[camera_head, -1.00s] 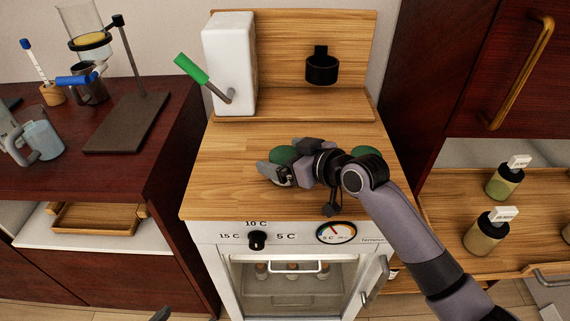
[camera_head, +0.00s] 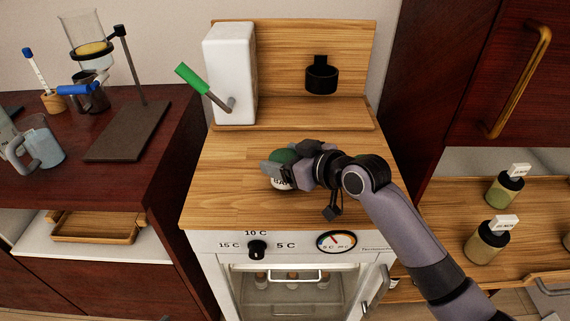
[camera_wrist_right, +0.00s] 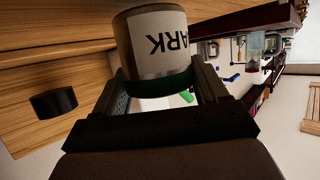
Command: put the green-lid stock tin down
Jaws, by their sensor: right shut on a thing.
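The green-lid stock tin (camera_head: 281,184) is in my right gripper (camera_head: 277,170), over the wooden worktop (camera_head: 240,205). Its green lid (camera_head: 285,156) shows above the fingers and a pale lettered label below. The right wrist view shows the tin (camera_wrist_right: 158,45) between the two fingers (camera_wrist_right: 160,98), lid side toward the palm, label reading "ARK". My right gripper is shut on it. I cannot tell whether the tin's base touches the worktop. My left gripper is not clearly in view.
Dark-lidded jars (camera_head: 488,240) are on the right shelf. The worktop's left and front parts are clear.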

